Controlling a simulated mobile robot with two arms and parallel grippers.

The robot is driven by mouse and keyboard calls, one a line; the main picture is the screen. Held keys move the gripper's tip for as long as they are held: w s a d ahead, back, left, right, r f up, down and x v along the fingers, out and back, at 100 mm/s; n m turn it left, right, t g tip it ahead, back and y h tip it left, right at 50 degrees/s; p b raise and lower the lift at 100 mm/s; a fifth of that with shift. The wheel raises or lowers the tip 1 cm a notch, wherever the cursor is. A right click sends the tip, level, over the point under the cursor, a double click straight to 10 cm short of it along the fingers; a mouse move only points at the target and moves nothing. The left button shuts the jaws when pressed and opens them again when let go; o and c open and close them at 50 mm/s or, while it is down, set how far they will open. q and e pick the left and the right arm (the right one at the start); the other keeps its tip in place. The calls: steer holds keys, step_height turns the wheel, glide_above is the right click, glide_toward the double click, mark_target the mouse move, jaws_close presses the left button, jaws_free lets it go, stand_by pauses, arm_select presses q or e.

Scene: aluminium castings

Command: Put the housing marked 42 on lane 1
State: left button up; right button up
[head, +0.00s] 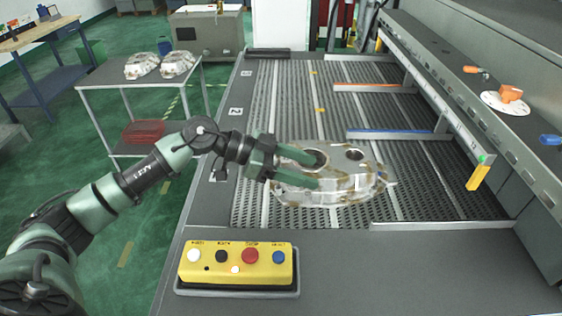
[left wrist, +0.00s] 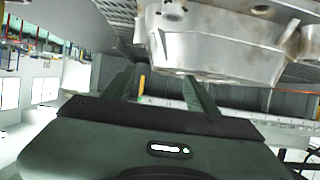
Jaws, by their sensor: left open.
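A silvery aluminium housing (head: 345,178) with brownish stains and round openings is over the near part of the slatted lane bed (head: 430,205). No number on it is legible. My left gripper (head: 292,170) is at the housing's left end, with its jaws open and one finger reaching along the near side. In the left wrist view the housing (left wrist: 220,45) fills the upper right, close beyond the open fingers (left wrist: 160,85). I cannot tell whether the fingers touch it. A lane label (head: 217,170), partly hidden by my arm, is on the left edge. My right gripper is not in view.
Two similar housings (head: 141,66) (head: 178,64) lie on a side table (head: 110,93) at the left. A yellow button box (head: 236,265) stands at the front edge. Orange (head: 375,88) and blue (head: 392,134) bars cross the bed from the right rail. The far bed is clear.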

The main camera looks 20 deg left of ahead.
arm_select(q)
steer(key=b+v, duration=0.2)
steer(key=v, duration=0.7)
steer(key=shift+s+a+b, duration=0.25)
steer(key=shift+a+b, duration=0.05)
steer(key=shift+r, duration=0.15)
